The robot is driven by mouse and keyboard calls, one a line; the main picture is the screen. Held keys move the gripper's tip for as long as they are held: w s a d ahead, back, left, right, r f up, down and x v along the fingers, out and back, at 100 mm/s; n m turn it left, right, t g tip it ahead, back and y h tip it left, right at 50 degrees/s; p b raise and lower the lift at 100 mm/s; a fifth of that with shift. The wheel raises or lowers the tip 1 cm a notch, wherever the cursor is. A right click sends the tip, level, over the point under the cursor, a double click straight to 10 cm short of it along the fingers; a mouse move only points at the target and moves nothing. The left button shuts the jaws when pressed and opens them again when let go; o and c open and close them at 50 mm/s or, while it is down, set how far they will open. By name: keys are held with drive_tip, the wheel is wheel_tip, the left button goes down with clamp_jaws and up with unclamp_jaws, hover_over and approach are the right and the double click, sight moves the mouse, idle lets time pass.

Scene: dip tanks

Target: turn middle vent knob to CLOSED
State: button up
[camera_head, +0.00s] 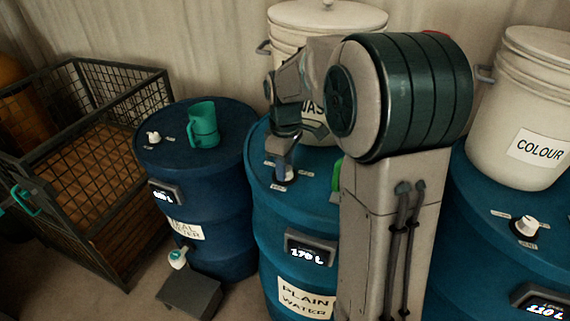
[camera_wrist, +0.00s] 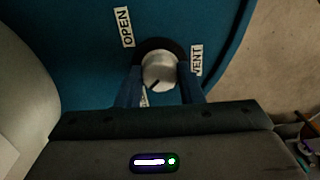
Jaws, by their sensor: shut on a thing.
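The middle vent knob (camera_wrist: 160,68) is a pale round knob on a dark base on top of the blue middle drum (camera_head: 270,216), which is labelled PLAIN WATER. My gripper (camera_wrist: 161,88) is shut on it, one finger on each side. A dark pointer line on the knob points to the lower left in the wrist view, towards a small white label (camera_wrist: 144,98) mostly hidden by my gripper. The OPEN label (camera_wrist: 125,27) is at the upper left and the VENT label (camera_wrist: 197,60) is to the right. In the camera_head view, my gripper (camera_head: 284,168) reaches down onto the drum top.
A left drum (camera_head: 220,239) carries a green mug (camera_head: 203,125) and its own white knob (camera_head: 153,137). A right drum (camera_head: 480,240) has another knob (camera_head: 526,226) and a COLOUR bucket (camera_head: 520,105). A bucket (camera_head: 325,15) stands behind my arm. A wire crate (camera_head: 119,75) stands left.

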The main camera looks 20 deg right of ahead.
drive_tip(key=shift+w+a+n, duration=0.1)
drive_tip(key=shift+n, duration=0.2)
drive_tip(key=o, duration=1)
wheel_tip(320, 180, up, 14)
idle(0.3)
drive_tip(key=s+f+m+t, duration=0.1)
drive_tip(key=s+f+m, duration=0.4)
drive_tip(key=s, duration=0.5)
drive_tip(key=s+f+m+t, duration=0.2)
drive_tip(key=s+f+m, duration=0.3)
drive_tip(key=s, duration=0.6)
drive_tip(key=shift+s+f+m, duration=0.15)
drive_tip(key=shift+f+m, duration=0.25)
drive_tip(key=shift+m, duration=0.1)
